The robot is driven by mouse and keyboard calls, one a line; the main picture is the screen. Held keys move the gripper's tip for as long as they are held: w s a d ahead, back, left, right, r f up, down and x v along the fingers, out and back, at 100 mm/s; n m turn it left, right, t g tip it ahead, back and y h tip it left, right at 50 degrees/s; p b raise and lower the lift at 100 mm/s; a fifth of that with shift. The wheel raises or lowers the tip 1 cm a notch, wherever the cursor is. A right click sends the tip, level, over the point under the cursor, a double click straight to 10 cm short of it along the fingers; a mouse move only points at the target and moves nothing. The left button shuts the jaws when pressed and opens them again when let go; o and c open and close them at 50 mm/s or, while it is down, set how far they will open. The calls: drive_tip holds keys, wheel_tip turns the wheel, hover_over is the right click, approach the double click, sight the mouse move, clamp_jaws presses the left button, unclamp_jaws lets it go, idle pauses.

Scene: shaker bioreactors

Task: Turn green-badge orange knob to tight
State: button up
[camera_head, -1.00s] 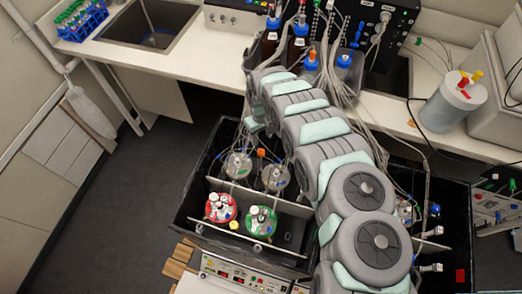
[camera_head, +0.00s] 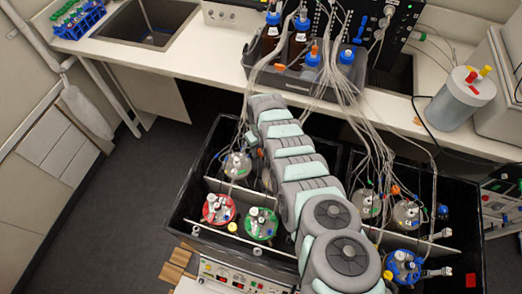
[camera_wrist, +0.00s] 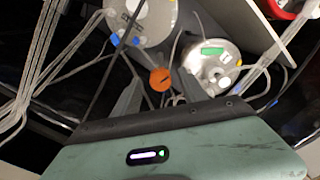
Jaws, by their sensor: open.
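In the wrist view, an orange knob (camera_wrist: 160,79) with a dark line across its top shows between the two fingers of my gripper (camera_wrist: 157,75). The fingers are apart, one on each side of the knob; whether either touches it I cannot tell. Just right of the knob is a round metal vessel lid (camera_wrist: 226,68) bearing a green badge (camera_wrist: 212,50). In the head view my arm hides part of the rear vessels, and the knob is not clear there.
Another metal lid (camera_wrist: 142,20) with blue parts lies at the upper left of the wrist view, with pale tubes beside it. In the head view, red (camera_head: 218,208), green (camera_head: 261,223) and blue (camera_head: 403,266) lidded vessels stand in black boxes with white dividers.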

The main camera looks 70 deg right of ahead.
clamp_jaws()
idle(0.6)
drive_tip(key=shift+w, duration=0.1)
